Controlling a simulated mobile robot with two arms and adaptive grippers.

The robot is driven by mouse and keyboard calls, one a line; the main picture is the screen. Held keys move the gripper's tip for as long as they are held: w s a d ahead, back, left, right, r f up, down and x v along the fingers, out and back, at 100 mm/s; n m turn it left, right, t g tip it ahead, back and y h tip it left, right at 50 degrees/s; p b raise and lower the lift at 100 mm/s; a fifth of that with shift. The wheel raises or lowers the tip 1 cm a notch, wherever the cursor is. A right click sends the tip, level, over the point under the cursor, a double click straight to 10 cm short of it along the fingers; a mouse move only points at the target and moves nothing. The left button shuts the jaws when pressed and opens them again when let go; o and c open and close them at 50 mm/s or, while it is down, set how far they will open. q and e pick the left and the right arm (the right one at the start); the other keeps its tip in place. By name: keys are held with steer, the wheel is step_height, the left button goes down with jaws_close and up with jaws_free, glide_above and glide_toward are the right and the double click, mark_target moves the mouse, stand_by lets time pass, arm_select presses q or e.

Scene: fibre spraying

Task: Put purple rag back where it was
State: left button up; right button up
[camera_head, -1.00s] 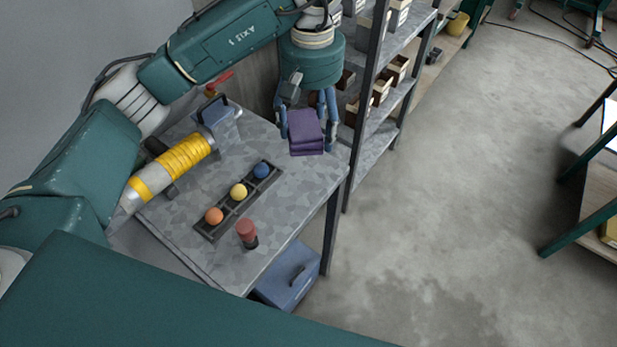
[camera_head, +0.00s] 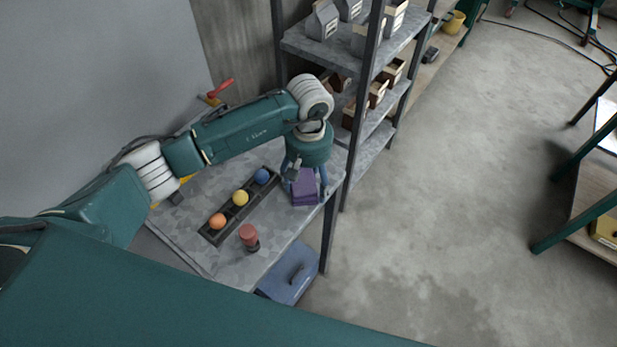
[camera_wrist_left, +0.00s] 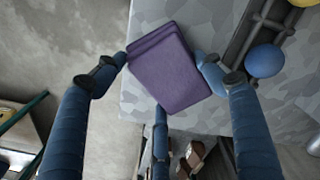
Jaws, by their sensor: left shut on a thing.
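The purple rag (camera_head: 304,188) is a folded block at the right end of the grey table (camera_head: 196,216), close to its edge. My left gripper (camera_head: 306,180) points down over it with its blue fingers around it. In the left wrist view the rag (camera_wrist_left: 168,66) lies between the fingers of the gripper (camera_wrist_left: 162,75), and the table top shows behind it. The gripper is shut on the rag. I cannot tell whether the rag touches the table. My right gripper is not in view.
A dark rack with an orange ball (camera_head: 217,221), a yellow ball (camera_head: 240,198) and a blue ball (camera_head: 262,176) lies beside the rag. A red-topped item (camera_head: 249,236) stands near the front edge. A metal shelf (camera_head: 297,45) stands behind. A blue box (camera_head: 290,274) is below.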

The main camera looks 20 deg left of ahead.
mark_target(309, 181)
arm_select(q)
steer(key=shift+f, duration=0.1)
steer(key=shift+f+b, duration=0.1)
steer(key=shift+b, duration=0.2)
steer(key=o, duration=1)
steer(key=shift+o, duration=0.2)
steer(key=shift+r+p, duration=0.3)
steer(key=shift+p, duration=0.1)
steer(key=shift+w+r+b, duration=0.15)
steer(key=shift+r+b, duration=0.15)
steer(key=shift+b, duration=0.1)
step_height(309, 181, up, 11)
steer(key=b, duration=0.3)
steer(key=shift+r+b, duration=0.15)
steer(key=shift+b, duration=0.2)
